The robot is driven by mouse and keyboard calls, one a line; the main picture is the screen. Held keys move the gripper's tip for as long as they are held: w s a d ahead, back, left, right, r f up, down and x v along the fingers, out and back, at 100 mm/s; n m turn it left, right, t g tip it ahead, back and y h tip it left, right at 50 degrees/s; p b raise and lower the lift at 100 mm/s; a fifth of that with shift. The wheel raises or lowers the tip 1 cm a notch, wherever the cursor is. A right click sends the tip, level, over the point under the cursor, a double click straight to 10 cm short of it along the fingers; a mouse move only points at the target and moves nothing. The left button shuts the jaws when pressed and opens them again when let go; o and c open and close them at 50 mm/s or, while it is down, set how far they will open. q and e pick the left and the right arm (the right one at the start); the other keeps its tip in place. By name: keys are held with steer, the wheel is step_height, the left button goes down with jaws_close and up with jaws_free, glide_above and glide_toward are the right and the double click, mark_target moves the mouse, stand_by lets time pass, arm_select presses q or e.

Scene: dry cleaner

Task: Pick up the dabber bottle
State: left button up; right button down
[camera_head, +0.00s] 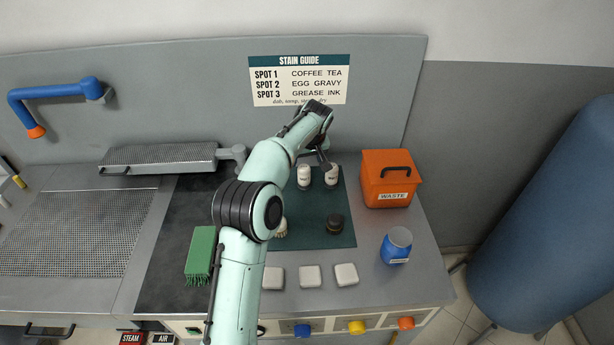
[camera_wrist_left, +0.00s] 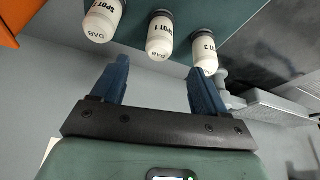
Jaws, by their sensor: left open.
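Two white dabber bottles stand at the back of the dark green mat (camera_head: 300,240) in the head view, a left one (camera_head: 304,178) and a right one (camera_head: 331,178). The left wrist view shows three with dark caps: a left bottle (camera_wrist_left: 103,20), a middle one (camera_wrist_left: 160,36) marked SPOT 1 and a right one (camera_wrist_left: 205,54) marked SPOT 3. My left gripper (camera_wrist_left: 160,68) is open and empty, its blue fingers apart, with the middle bottle beyond the gap. In the head view this gripper (camera_head: 322,158) is near the bottles, partly hidden by its wrist. My right gripper is out of view.
An orange waste bin (camera_head: 388,180) stands right of the mat, with a blue jar (camera_head: 396,246) nearer. A dark round pot (camera_head: 335,224) sits on the mat. A green brush (camera_head: 200,256) and white pads (camera_head: 310,276) lie in front. The back wall is close behind the bottles.

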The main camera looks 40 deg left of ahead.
mark_target(305, 169)
arm_select(q)
steer(key=x, duration=0.5)
steer(key=shift+w, duration=0.15)
steer(key=x, duration=0.4)
steer(key=shift+f, duration=0.25)
steer(key=shift+w+a+f+p, duration=0.1)
steer(key=shift+f+p, duration=0.2)
steer(key=shift+f, duration=0.1)
steer(key=c, duration=1.1)
